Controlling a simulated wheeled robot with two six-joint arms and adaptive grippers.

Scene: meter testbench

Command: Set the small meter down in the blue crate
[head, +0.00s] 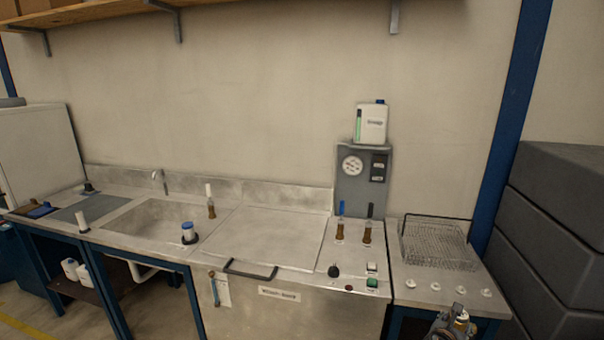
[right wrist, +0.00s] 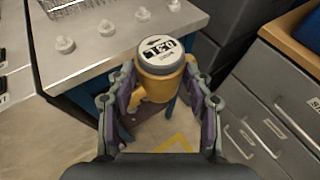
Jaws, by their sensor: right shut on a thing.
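The small meter (right wrist: 160,66) has a yellow-tan body and a grey top with a black-and-white display. In the right wrist view my right gripper (right wrist: 160,88) is shut on it, with a finger on each side. The meter is upright in the air beside the bench edge, above the floor. In the head view the right gripper (head: 455,325) shows at the bottom right, with a little of the meter (head: 462,316). A dark blue thing (right wrist: 308,22) at the top right of the right wrist view may be the blue crate; only a corner shows. My left gripper is not in view.
A metal bench (head: 440,288) with several white knobs and a wire basket (head: 435,242) stands close by the gripper. A grey drawer cabinet (right wrist: 265,115) with a wooden top (right wrist: 285,40) stands on the right in the right wrist view. Open floor lies between them.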

